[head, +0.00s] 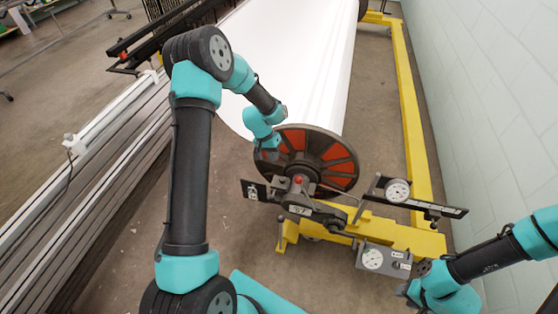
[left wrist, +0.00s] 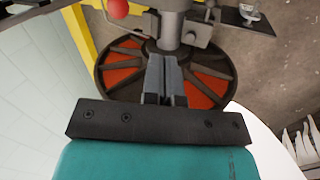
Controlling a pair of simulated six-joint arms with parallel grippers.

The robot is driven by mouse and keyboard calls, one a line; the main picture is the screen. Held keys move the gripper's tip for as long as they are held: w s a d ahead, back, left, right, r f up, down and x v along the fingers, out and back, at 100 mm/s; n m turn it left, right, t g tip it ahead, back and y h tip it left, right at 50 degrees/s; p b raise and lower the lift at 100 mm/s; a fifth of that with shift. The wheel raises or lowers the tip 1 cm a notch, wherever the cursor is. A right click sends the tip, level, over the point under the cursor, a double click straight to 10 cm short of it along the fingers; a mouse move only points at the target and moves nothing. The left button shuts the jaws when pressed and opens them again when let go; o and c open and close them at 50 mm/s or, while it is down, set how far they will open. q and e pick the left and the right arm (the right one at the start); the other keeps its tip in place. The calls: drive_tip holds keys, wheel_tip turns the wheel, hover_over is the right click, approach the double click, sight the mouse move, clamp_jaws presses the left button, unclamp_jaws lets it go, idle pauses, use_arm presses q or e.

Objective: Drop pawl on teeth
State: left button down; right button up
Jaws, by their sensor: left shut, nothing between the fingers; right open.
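The black wheel with orange-red panels (head: 333,165) stands at the near end of the white roll. In front of its hub is a grey lever mechanism (head: 310,208) with a red knob (head: 297,180). I cannot tell the pawl or its teeth apart clearly. My left gripper (left wrist: 164,65) is shut and empty, its fingers in front of the wheel and close to the grey shaft (left wrist: 171,32); contact is unclear. The red knob (left wrist: 118,8) shows at the top left of the left wrist view. My right gripper (head: 414,284) is open at the lower right, beside the grey dial box.
A grey box with a dial (head: 384,260) sits on the yellow frame (head: 410,238). A dark bar with a round gauge (head: 440,209) juts out right of the wheel. The white roll (head: 295,65) lies behind. A pale wall (head: 485,90) bounds the right side.

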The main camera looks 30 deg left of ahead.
use_arm(q)
drive_tip(key=d+f, duration=0.7)
drive_tip(key=f, duration=0.1)
drive_tip(key=shift+w+f, duration=0.2)
drive_tip(key=shift+w, duration=0.1)
drive_tip(key=shift+w+d+r, duration=0.1)
drive_tip(key=shift+d, duration=0.2)
